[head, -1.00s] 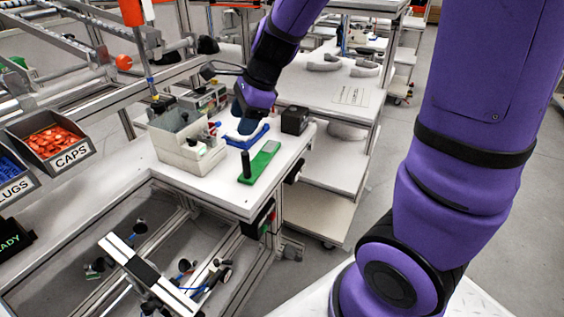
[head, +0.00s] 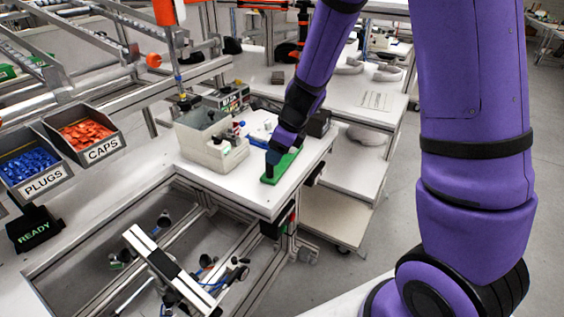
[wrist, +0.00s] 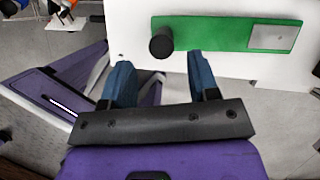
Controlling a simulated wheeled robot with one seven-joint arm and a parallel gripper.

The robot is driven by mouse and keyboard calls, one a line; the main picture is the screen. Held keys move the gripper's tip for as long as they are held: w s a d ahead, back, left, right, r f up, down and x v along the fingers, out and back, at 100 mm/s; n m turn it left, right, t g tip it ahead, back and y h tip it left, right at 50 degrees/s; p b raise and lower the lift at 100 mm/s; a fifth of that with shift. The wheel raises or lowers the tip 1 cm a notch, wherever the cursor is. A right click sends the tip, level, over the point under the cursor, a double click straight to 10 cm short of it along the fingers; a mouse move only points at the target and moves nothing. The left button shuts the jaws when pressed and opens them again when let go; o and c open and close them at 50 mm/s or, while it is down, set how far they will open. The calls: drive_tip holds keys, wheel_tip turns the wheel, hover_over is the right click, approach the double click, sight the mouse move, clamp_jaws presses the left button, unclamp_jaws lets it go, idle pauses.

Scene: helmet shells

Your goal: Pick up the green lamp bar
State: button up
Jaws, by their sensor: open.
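The green lamp bar (head: 281,169) lies flat on the white workbench near its front right edge. In the wrist view the green lamp bar (wrist: 215,33) runs across the top, with a pale grey plate (wrist: 273,38) at its right end. A short black post (wrist: 161,42) rises from its left part. My gripper (wrist: 160,68) is open and empty. Its two blue fingers point toward the bar, one on each side of the post's line, and appear short of it. In the head view my gripper (head: 280,150) covers part of the bar.
A light grey bin (head: 211,140) stands left of the bar on the bench. A blue part (head: 258,143) lies behind the bar and a dark box (head: 318,122) stands behind my gripper. Bins of orange caps (head: 86,134) and blue plugs (head: 28,166) are at the left.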

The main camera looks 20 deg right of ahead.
drive_tip(key=shift+w+x, duration=0.15)
drive_tip(key=shift+x, duration=1.15)
drive_tip(key=shift+w+x, duration=0.15)
drive_tip(key=shift+x, duration=1.1)
drive_tip(key=shift+r, duration=0.15)
clamp_jaws()
